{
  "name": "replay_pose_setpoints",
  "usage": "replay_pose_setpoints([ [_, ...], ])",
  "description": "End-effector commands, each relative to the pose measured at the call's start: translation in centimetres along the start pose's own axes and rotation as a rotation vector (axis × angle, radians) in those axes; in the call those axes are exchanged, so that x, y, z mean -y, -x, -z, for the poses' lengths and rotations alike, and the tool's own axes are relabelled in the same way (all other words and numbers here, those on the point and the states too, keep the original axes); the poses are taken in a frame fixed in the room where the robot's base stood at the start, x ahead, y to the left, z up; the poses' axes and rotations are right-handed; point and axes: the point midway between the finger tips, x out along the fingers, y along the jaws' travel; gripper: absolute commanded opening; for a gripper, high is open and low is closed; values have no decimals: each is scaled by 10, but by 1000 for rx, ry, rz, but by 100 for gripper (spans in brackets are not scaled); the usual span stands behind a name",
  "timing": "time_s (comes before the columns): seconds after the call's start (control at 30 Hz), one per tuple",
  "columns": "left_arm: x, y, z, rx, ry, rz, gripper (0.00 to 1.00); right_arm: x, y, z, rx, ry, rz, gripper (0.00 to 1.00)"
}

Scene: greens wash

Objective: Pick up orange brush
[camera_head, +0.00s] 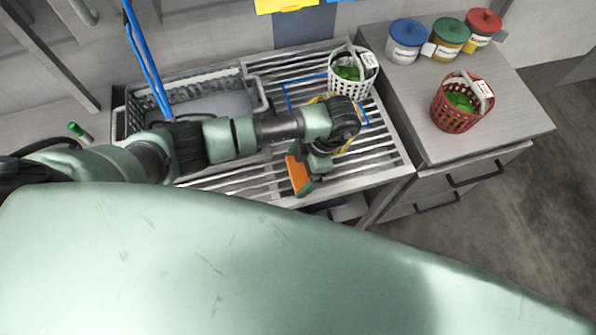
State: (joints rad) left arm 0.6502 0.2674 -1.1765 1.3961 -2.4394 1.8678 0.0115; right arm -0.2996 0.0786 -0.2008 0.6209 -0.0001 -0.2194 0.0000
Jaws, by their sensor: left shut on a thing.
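My left arm reaches in from the left over a slatted metal rack. The left gripper (311,176) is at the rack's front part and is shut on the orange brush (297,174). Only a flat orange part of the brush shows beside the fingers; the rest is hidden by the gripper. I cannot tell whether the brush touches the slats. My right gripper is not in view.
A grey basket (137,118) stands at the rack's left. A white basket with greens (349,88) stands at its back right. A red basket with greens (449,118) and lidded jars, blue (405,48), green (446,42) and red (481,32), stand on the right counter (500,128).

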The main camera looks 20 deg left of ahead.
Motion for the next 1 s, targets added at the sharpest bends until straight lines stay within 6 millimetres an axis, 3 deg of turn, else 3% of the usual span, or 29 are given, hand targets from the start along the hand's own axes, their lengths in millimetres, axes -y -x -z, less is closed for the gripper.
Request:
replay_pose_setpoints([
  [0.17,0,3,1,2,0,0,48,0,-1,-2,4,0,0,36],
  [0.37,-2,22,8,4,1,-2,48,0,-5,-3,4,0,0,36],
  [0.5,-2,54,21,6,-1,-6,48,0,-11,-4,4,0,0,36],
  [0.7,-3,115,47,3,1,-10,48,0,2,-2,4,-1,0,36],
  [1.0,-2,170,70,2,1,-4,48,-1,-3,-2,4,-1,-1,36],
])
